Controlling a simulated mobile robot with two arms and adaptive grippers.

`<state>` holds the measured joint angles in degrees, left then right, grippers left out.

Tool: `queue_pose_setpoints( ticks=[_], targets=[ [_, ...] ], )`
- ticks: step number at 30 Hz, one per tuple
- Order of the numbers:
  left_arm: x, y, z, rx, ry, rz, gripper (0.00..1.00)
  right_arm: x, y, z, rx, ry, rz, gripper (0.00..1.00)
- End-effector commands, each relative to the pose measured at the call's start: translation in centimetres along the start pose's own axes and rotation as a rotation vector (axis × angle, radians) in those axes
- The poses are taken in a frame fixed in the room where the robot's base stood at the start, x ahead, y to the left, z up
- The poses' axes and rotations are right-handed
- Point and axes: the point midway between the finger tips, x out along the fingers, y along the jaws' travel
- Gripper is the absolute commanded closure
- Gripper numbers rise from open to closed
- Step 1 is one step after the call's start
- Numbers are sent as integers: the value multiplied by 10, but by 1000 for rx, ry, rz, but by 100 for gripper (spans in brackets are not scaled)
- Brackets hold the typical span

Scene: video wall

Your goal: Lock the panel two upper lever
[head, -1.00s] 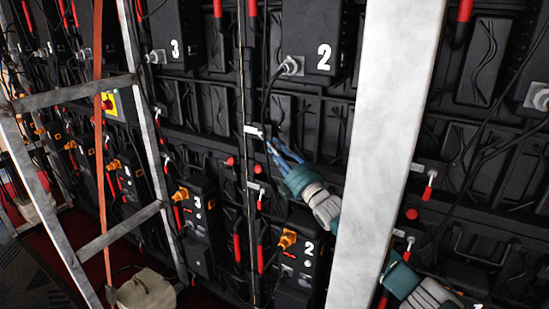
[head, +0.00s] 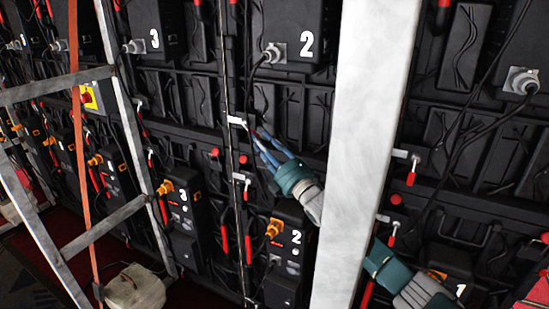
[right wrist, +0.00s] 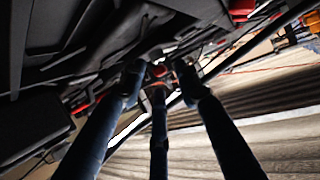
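The upper lever of panel two is at a pale bracket (head: 238,120) left of the large number 2. Its thin red handle (head: 256,134) is partly hidden by my fingers. My right gripper (head: 262,146) reaches up from the lower right with its blue fingers at this lever. In the right wrist view a red round end (right wrist: 157,71) lies between the parted fingertips (right wrist: 158,80); gaps show beside it. Contact cannot be told. My left gripper is not in view.
A broad white beam (head: 362,140) stands in front of my right arm and hides part of it. A metal ladder (head: 133,130) stands at the left. Below is panel two's lower lever bracket (head: 240,177). Black cables hang across the panels.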

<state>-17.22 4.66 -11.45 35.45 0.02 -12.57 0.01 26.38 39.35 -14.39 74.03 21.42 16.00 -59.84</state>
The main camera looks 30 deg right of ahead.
Motion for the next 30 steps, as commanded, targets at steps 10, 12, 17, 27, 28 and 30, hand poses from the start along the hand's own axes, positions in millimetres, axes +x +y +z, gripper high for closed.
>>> queue_pose_setpoints(
  ticks=[10, 12, 17, 27, 28, 30],
  targets=[
    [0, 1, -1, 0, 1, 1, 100, -69, -3, 0, 0, 0, -6, 68],
    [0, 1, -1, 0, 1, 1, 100, -79, -3, 0, 1, 0, -5, 68],
    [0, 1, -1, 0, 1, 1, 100, -92, -3, 0, 0, 0, -4, 68],
    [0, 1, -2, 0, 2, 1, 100, -96, -2, 0, -1, 0, -3, 68],
    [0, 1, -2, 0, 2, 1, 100, -96, -2, 0, -1, 0, -3, 68],
    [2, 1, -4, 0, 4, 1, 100, -96, -3, -1, -17, 4, -3, 68]
  ],
)
